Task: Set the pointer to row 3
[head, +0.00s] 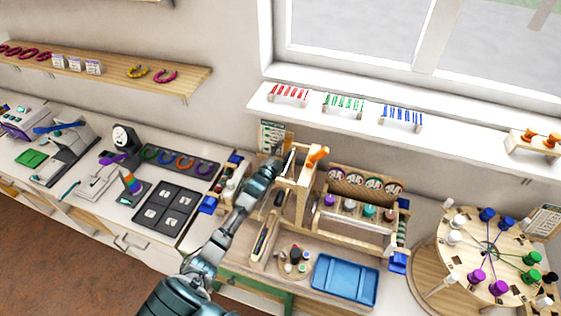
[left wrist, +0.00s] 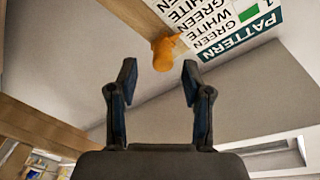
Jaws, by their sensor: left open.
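The pattern card (head: 271,136) stands against the wall at the back of the wooden bead station. In the left wrist view the card (left wrist: 238,38) shows rows of the words GREEN and WHITE, turned in the picture. An orange pointer (left wrist: 164,52) sits at the edge of the card, beside a wooden strip (left wrist: 142,10). I cannot tell exactly which row it is level with. My left gripper (head: 281,156) is in front of the card; its open fingers (left wrist: 158,88) are empty, with the pointer beyond the gap between them. The pointer is not clear in the head view. My right gripper is not in view.
A wooden post with an orange handle (head: 317,156) stands just right of my left gripper. A window sill (head: 430,125) runs above. A round wooden board (head: 440,255) stands at the right.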

